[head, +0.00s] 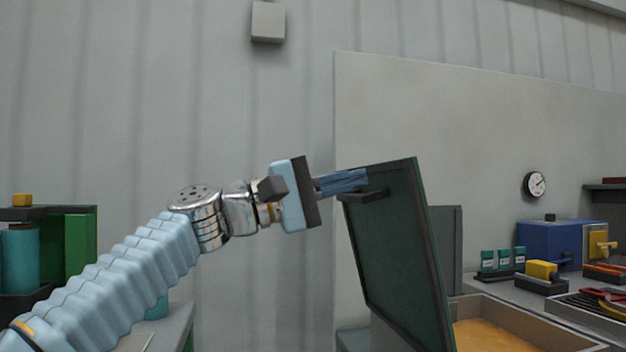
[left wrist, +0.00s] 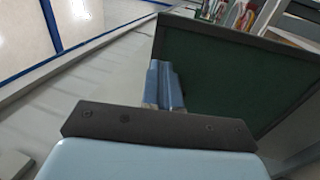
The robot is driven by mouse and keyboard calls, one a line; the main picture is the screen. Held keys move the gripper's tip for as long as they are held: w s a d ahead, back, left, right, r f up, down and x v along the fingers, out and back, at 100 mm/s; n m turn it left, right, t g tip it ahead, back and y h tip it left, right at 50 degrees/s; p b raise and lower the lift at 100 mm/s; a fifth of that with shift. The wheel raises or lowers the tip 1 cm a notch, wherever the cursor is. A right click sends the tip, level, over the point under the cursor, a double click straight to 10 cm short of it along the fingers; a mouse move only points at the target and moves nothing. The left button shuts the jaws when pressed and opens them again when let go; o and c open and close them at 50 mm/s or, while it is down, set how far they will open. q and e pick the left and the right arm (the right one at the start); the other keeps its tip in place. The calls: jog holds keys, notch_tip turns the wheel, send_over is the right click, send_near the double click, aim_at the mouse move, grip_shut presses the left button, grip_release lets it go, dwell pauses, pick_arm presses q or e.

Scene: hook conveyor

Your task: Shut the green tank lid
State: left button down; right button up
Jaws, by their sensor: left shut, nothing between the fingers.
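The green tank lid (head: 395,255) stands raised and steeply tilted in the head view, with a dark rim and a dark handle bar near its top left. Below and to its right is the open tank (head: 530,322), with an orange-yellow surface inside. My left gripper (head: 362,180) is shut and empty. Its blue fingers are at the lid's upper left corner, just above the handle; I cannot tell whether they touch. In the left wrist view the fingers (left wrist: 165,85) are beside the lid's green face (left wrist: 225,75). My right gripper is not in view.
A bench on the right carries a blue box (head: 550,243), a yellow-topped block (head: 541,271) and a tray of tools (head: 600,305). A shelf with a teal cylinder (head: 20,260) stands at the left. A gauge (head: 535,185) hangs on the wall panel. The space above the tank is clear.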

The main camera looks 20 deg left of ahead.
aim_at(396, 168)
pick_arm(q)
jog(key=shift+p+x, duration=0.55)
jog(key=shift+x, duration=1.8)
